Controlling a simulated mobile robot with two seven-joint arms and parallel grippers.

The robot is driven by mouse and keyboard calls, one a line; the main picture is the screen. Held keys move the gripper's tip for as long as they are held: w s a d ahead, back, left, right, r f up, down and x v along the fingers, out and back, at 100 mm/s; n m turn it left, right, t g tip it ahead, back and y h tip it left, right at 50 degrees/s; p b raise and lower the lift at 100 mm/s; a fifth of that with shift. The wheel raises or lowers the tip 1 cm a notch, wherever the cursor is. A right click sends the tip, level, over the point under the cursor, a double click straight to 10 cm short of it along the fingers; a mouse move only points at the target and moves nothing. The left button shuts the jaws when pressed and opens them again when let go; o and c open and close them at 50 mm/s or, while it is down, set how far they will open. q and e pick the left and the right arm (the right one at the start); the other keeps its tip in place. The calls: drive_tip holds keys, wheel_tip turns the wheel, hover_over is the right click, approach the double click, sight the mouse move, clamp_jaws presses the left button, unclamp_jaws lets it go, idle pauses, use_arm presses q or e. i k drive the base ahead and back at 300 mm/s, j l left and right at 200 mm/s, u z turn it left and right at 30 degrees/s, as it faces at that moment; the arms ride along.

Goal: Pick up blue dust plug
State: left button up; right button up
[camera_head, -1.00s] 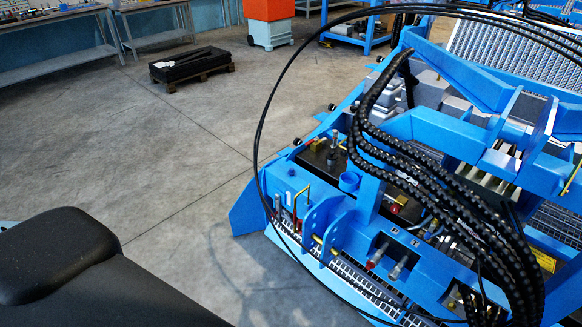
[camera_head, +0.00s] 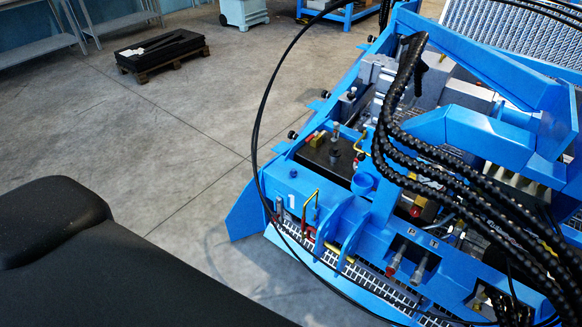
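I cannot make out the blue dust plug for certain. A short round blue piece (camera_head: 364,184) stands on the front deck of the blue machine (camera_head: 262,205), beside the black block (camera_head: 328,158), but I cannot tell if it is the plug. Two metal hydraulic couplings (camera_head: 397,256) sit in a recess at the machine's front. A black rounded part (camera_head: 60,235), probably my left arm, fills the lower left. No gripper fingers show in the head view.
Thick black hoses (camera_head: 470,190) arch over the machine's right side, and a thin black cable (camera_head: 262,120) loops around its left side. Open concrete floor (camera_head: 180,150) lies to the left. A low pallet with a black load (camera_head: 160,55) and grey benches stand behind.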

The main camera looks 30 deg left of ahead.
sight(293, 173)
drive_tip(key=i+j, duration=0.15)
drive_tip(key=j, duration=0.3)
drive_tip(key=i+j+z, duration=0.15)
drive_tip(key=j, duration=0.75)
drive_tip(key=i+j+z, duration=0.15)
drive_tip(key=j, duration=0.3)
